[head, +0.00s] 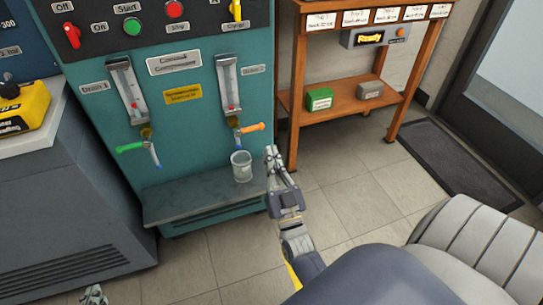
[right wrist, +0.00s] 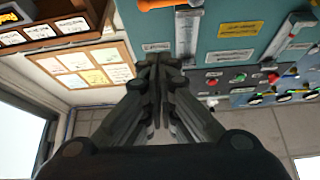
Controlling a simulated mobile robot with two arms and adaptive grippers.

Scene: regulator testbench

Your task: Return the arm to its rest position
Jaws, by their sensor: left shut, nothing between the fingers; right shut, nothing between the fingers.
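My right gripper (head: 272,155) is shut and empty in front of the teal testbench (head: 188,130), to the right of a clear beaker (head: 241,166). In the right wrist view my right gripper (right wrist: 157,70) shows with its fingers together and nothing between them. My left gripper (head: 93,296) shows only in part at the bottom left edge of the head view, shut and low over the floor. The beaker stands on the bench's shelf (head: 200,194), below the orange-handled tap (head: 250,128). The green-handled tap (head: 133,147) is to the left.
A wooden table (head: 345,110) stands right of the bench, with a green box (head: 319,99) and a grey box (head: 370,90) on its lower shelf. A grey cabinet (head: 62,215) with a yellow case (head: 22,108) is at the left. Tiled floor (head: 225,245) is clear between.

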